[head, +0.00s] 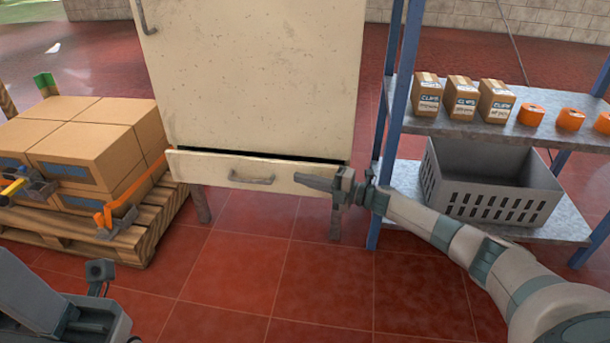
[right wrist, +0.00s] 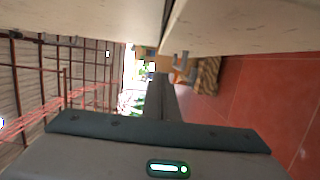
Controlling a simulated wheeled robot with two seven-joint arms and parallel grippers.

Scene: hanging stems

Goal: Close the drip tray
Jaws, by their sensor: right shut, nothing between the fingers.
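The drip tray (head: 215,168) is a cream drawer with a grey bar handle (head: 252,179), low on the cream cabinet (head: 260,70). A dark gap shows above its front, so it stands slightly out. My right gripper (head: 304,180) is shut and empty, its fingers pointing left across the right part of the tray front. I cannot tell if they touch it. In the right wrist view the shut fingers (right wrist: 160,92) point along the cream panels, with a dark gap between cabinet (right wrist: 90,18) and tray (right wrist: 240,25). Only part of my left arm shows, at lower left.
A pallet (head: 150,225) with cardboard boxes (head: 85,150) stands left of the cabinet. A blue-post shelf (head: 395,120) on the right holds small boxes (head: 461,98), orange rolls (head: 530,116) and a grey crate (head: 490,205). The red floor (head: 270,265) in front is clear.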

